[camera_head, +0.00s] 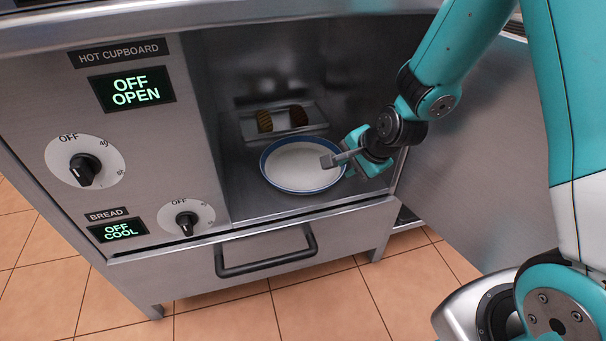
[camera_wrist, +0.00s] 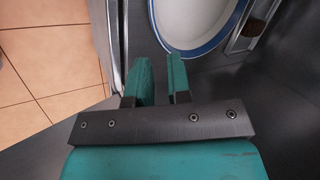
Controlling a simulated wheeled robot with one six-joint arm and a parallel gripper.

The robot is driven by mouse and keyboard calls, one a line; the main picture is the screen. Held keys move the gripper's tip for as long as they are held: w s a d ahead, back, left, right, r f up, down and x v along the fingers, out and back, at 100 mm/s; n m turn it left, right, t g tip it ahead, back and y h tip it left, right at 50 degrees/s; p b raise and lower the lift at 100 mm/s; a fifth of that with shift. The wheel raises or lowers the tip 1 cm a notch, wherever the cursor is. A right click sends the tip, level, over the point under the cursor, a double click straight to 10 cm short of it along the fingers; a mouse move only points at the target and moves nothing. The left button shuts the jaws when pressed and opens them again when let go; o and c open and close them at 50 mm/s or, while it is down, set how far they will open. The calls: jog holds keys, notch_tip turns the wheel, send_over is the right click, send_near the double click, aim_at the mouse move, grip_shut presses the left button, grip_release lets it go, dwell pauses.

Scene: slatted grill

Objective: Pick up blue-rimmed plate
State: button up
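The blue-rimmed plate (camera_head: 296,168) is white with a blue rim and lies on the floor of the open hot cupboard. It also shows at the top of the wrist view (camera_wrist: 192,20), cut off by the edge. My gripper (camera_head: 330,160) overlaps the plate's right side in the head view. In the wrist view, my gripper's two green fingertips (camera_wrist: 161,57) stand apart with a narrow gap, close to the plate's rim. Nothing shows held between them. Whether the fingers touch the plate cannot be told.
A metal tray (camera_head: 314,115) with two brown food items (camera_head: 264,122) sits behind the plate. The cupboard's left wall (camera_head: 205,130) and its open door (camera_head: 480,150) flank the space. A drawer handle (camera_head: 266,264) sticks out below. The tiled floor (camera_head: 330,310) in front is clear.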

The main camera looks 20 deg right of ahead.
aim_at(328, 183)
jog(key=b+x, duration=0.2)
jog(key=x, duration=0.4)
jog(key=shift+w+f, duration=0.15)
jog(key=shift+f, duration=0.15)
jog(key=shift+b+x, duration=1.55)
jog(key=shift+x, duration=1)
jog(key=shift+f, duration=0.3)
jog(key=shift+a+r, duration=0.1)
grip_shut()
